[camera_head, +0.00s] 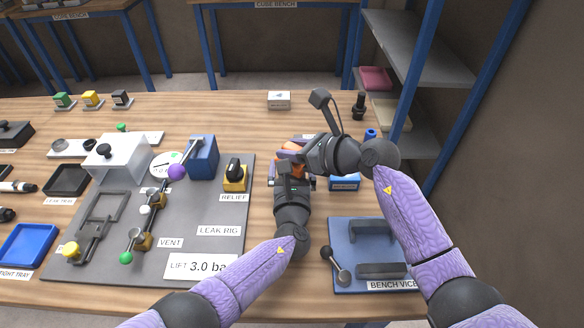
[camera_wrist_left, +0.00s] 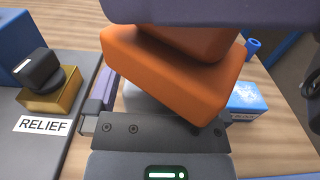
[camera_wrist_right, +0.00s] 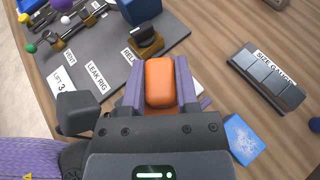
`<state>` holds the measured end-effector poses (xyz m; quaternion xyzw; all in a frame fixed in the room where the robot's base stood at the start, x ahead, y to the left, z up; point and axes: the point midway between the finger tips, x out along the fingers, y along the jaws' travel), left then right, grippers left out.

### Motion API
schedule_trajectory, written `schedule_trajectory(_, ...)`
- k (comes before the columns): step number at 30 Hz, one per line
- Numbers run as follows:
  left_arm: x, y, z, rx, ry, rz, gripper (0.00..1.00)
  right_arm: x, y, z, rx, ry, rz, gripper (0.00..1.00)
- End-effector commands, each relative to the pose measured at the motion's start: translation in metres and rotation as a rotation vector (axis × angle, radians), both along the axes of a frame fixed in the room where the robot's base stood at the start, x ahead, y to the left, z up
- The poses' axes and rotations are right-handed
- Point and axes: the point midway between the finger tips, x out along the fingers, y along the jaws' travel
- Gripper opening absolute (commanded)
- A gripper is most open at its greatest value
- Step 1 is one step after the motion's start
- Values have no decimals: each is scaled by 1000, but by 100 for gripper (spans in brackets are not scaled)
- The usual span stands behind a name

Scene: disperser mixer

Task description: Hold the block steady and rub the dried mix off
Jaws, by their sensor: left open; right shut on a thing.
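An orange block-like piece (camera_wrist_left: 175,75) with a narrower orange part on top shows in the left wrist view. My right gripper (camera_wrist_right: 160,70) is shut on this orange piece, one purple finger on each side. A whitish thing (camera_wrist_left: 138,98) shows partly under the orange piece; most of it is hidden, and I cannot tell whether they touch. My left gripper (camera_head: 288,165) is open, close below the orange piece; one purple finger shows at its left, the other is hidden. In the head view both grippers cover most of the spot. No dried mix can be made out.
The leak rig panel (camera_head: 200,225) with the relief knob (camera_head: 235,175) lies to the left. The bench vice (camera_head: 345,235) stands front right. A blue labelled box (camera_head: 344,184) is close to the grippers. A size gauge (camera_wrist_right: 268,78) shows in the right wrist view.

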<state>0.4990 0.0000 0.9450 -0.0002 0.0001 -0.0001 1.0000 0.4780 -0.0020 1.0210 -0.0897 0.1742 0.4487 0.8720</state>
Motion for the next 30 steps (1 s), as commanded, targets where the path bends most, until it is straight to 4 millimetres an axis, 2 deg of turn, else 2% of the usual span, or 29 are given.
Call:
schedule_trajectory(3,0,0,0,0,0,0,98,0,0,0,0,0,0,0)
schedule_trajectory(15,-1,0,0,1,0,0,15,0,0,0,0,0,0,0)
schedule_trajectory(16,-1,0,0,1,0,0,76,0,0,0,0,0,0,0)
schedule_trajectory(23,-1,0,0,1,0,0,27,0,0,0,0,0,0,0)
schedule_trajectory(30,-1,0,0,1,0,0,26,0,0,0,0,0,0,0)
